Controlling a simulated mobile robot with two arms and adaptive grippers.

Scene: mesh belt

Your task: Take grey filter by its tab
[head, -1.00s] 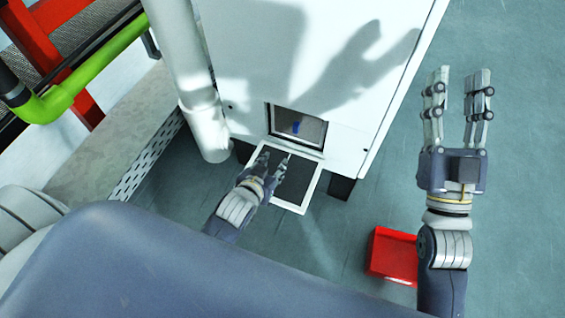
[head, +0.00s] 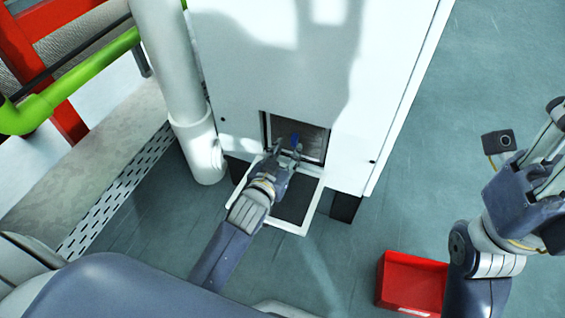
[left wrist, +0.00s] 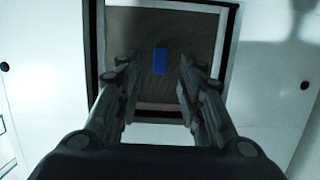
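The grey filter (head: 313,141) sits in the square opening low in the white cabinet; its grey face and pale frame also show in the left wrist view (left wrist: 190,28). Its blue tab (head: 295,139) stands near the middle of that face and shows in the left wrist view (left wrist: 160,61). My left gripper (head: 286,147) is in front of the opening. In the left wrist view its fingers (left wrist: 158,72) are open, one on each side of the tab, with gaps between. My right gripper (head: 558,120) is at the right edge, partly cut off, and its opening cannot be judged.
The white cabinet (head: 270,70) has its framed hatch door (head: 313,209) lowered below the opening. A white pipe (head: 175,75) stands left of it. A red bin (head: 412,283) is on the floor at lower right. Floor right of the cabinet is clear.

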